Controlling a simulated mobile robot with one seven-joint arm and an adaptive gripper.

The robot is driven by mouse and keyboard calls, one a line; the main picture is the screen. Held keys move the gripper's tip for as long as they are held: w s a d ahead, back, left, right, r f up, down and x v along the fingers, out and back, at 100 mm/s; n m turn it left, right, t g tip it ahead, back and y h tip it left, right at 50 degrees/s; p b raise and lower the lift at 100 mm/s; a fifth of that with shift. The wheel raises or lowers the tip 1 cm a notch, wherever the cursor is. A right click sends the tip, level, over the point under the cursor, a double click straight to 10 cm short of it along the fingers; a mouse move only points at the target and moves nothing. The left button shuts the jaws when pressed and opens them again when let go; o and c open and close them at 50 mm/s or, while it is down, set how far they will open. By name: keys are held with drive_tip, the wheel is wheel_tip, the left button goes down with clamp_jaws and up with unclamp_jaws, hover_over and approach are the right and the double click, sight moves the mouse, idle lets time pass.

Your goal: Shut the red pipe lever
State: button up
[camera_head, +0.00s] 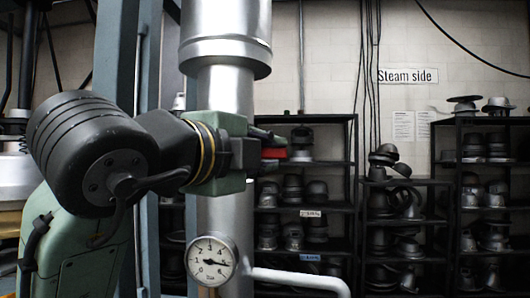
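A small red piece (274,153), which looks like the red pipe lever, shows just right of the thick silver vertical pipe (225,92). Most of it is hidden behind my gripper, so I cannot tell its full shape or angle. My gripper (266,150) is at the end of my arm, in front of the pipe, and points to the right. Its dark fingers show above and below the red piece in the picture. I cannot tell whether they touch it or how far apart they are.
A round white pressure gauge (211,260) sits on the pipe below my gripper. A white pipe (300,280) branches off to the right near the bottom. Black shelves (355,190) with hat forms stand behind. A blue-grey post (113,50) rises at the left.

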drive_tip(key=o, duration=0.4)
drive_tip(key=shift+c, duration=0.2)
drive_tip(key=v, duration=1.2)
